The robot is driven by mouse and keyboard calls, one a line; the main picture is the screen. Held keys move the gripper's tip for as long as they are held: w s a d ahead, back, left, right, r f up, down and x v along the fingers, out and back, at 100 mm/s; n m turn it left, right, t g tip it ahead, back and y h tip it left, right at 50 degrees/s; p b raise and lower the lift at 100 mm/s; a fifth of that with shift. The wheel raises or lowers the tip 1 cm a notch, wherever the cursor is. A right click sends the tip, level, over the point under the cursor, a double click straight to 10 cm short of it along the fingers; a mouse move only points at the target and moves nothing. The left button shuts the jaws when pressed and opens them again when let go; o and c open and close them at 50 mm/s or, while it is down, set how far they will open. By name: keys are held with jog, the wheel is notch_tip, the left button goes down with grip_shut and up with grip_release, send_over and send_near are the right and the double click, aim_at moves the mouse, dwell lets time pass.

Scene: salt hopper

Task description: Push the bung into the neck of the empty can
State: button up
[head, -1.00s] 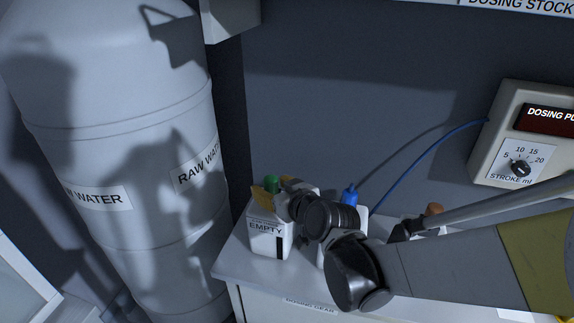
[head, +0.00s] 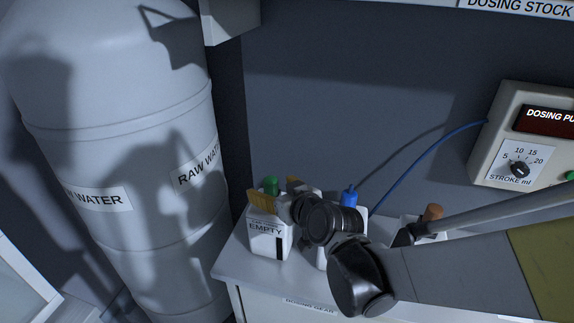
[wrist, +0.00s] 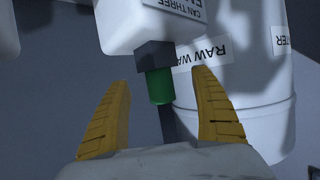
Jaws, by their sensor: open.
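The white can labelled EMPTY (head: 270,241) stands upright at the left end of the cabinet top. In the wrist view the can (wrist: 128,22) appears upside down, with its dark neck (wrist: 154,54). The green bung (head: 271,184) is at the can's mouth. In the wrist view the bung (wrist: 160,88) sits in line with the neck, with much of its green body showing outside; how deep it sits I cannot tell. My gripper (wrist: 160,80) is open, its yellow fingers on either side of the bung with gaps. My wrist hides part of the can's right side in the head view.
A blue-topped can (head: 350,196) with a blue tube stands to the right, partly behind my arm. A brown stopper (head: 433,212) shows farther right. The raw water tank (head: 110,150) rises at the left. The dosing pump (head: 525,140) is on the wall. The cabinet top (head: 236,262) has a narrow bare front-left corner.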

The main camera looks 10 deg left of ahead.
aim_at(274, 190)
jog(key=shift+p+v, duration=0.75)
jog(key=shift+v, duration=1.85)
jog(key=v, duration=1.2)
jog(key=shift+w, duration=0.1)
jog(key=s+d+f+m+g+h+b, duration=0.1)
jog(key=s+d+f+m+h+b, duration=0.1)
jog(key=d, duration=0.9)
jog(key=s+d+f+m+g+h+b, duration=0.2)
jog(key=s+d+f+m+h, duration=0.3)
jog(key=d, duration=0.7)
jog(key=shift+s+d+f+m+h+b, duration=0.25)
jog(key=shift+f+m+h, duration=0.25)
jog(key=shift+f+h, duration=0.4)
jog(key=shift+w, duration=0.1)
